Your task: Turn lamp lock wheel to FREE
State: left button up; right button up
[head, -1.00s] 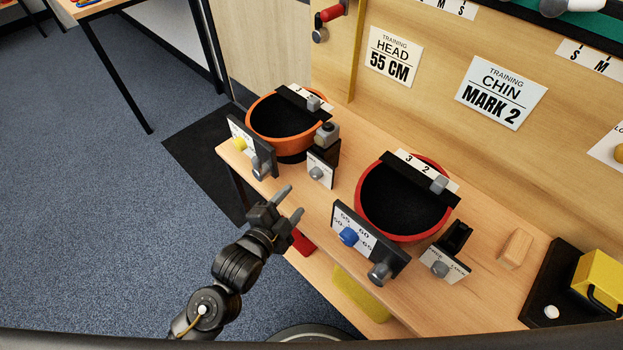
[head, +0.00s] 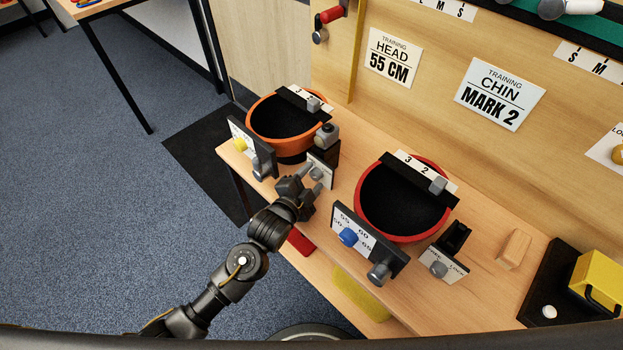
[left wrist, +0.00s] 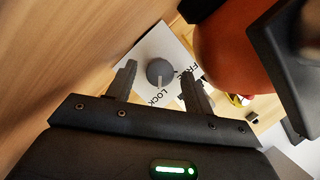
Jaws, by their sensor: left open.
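The lamp lock wheel (head: 317,173) is a small grey knob on a white plate beside the orange helmet (head: 284,118). In the left wrist view the wheel (left wrist: 160,73) shows a pale pointer line, aimed toward the word LOCK on the plate (left wrist: 178,60). The other word is partly covered by a finger. My left gripper (head: 300,189) is open in front of the wheel. In the left wrist view its fingertips (left wrist: 157,77) lie on either side of the wheel; I cannot tell whether they touch it. A grey lamp block (head: 326,134) sits above the plate. My right gripper is not in view.
A red helmet (head: 403,205) with a blue-knob dial plate (head: 369,244) and a second lock plate (head: 443,265) stand to the right. The orange helmet's dial plate (head: 250,148) is close left of my gripper. A wooden block (head: 514,249) and yellow case (head: 598,283) are farther right.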

pick_arm(q)
jog(key=c, duration=1)
jog(key=shift+r+n+g+p, duration=0.3)
jog(key=shift+n+p, duration=0.2)
jog(key=shift+p, duration=0.65)
jog(key=shift+a+n+g+h+p, duration=0.1)
jog(key=shift+n+g+h+p, duration=0.2)
jog(key=shift+n+p, duration=0.45)
jog(key=n+p, duration=0.1)
jog(key=p, duration=0.1)
jog(key=shift+w+n+g+h+p, duration=0.1)
jog(key=shift+n+g+h+p, duration=0.2)
jog(key=shift+g, duration=0.1)
jog(key=shift+f+n+g+p, duration=0.1)
jog(key=shift+n+g+p, duration=0.2)
jog(key=shift+n+p, duration=0.15)
jog(key=o, duration=1)
